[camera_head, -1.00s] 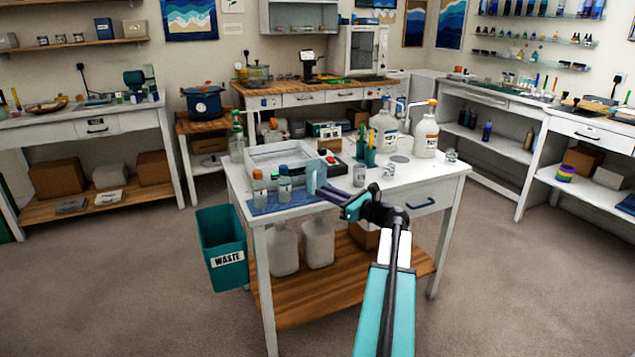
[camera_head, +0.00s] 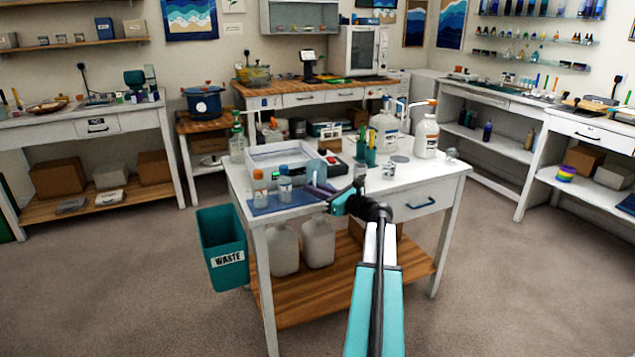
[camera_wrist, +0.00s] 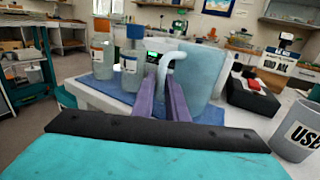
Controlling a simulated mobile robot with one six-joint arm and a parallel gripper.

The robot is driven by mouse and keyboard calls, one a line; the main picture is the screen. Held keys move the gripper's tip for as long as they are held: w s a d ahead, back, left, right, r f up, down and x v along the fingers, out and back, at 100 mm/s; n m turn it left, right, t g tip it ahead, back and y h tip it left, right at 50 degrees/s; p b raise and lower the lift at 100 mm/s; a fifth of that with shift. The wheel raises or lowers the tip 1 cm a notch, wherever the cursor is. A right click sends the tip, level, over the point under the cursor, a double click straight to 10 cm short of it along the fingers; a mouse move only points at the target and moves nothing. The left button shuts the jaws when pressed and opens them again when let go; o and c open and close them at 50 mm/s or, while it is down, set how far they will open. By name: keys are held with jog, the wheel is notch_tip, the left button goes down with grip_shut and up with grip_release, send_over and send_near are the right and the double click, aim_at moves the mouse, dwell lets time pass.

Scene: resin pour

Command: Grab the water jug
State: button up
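The water jug (camera_head: 315,171) is pale blue and see-through, and stands upright at the front of the white table (camera_head: 412,180). In the wrist view the jug (camera_wrist: 203,74) fills the upper middle, with its pale curved handle (camera_wrist: 172,60) towards me. My gripper (camera_head: 318,190) is at the jug's near side. In the wrist view its two purple fingers (camera_wrist: 161,84) lie on either side of the handle's lower part, with a narrow gap between them. Whether they touch the handle is hard to tell.
Small bottles (camera_head: 284,184) stand on a blue mat left of the jug. A cup of green tools (camera_head: 365,152) and large pump jugs (camera_head: 385,128) are behind and right. A teal waste bin (camera_head: 222,246) hangs at the table's left side.

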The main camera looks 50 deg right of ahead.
aim_at(314, 176)
grip_shut()
jog(key=shift+r, duration=0.3)
dwell(0.4)
jog(key=shift+r, duration=1.65)
jog(key=shift+s+a+f, duration=0.1)
jog(key=shift+s+a, duration=0.4)
jog(key=shift+a, duration=0.05)
jog(key=s+a+b, duration=0.1)
jog(key=s+a, duration=0.7)
jog(key=a, duration=0.1)
jog(key=shift+s+r, duration=0.25)
jog(key=shift+r, duration=0.2)
jog(key=shift+s+a+r+b, duration=0.25)
jog(key=shift+s+a+b, duration=0.5)
jog(key=shift+b, duration=2.15)
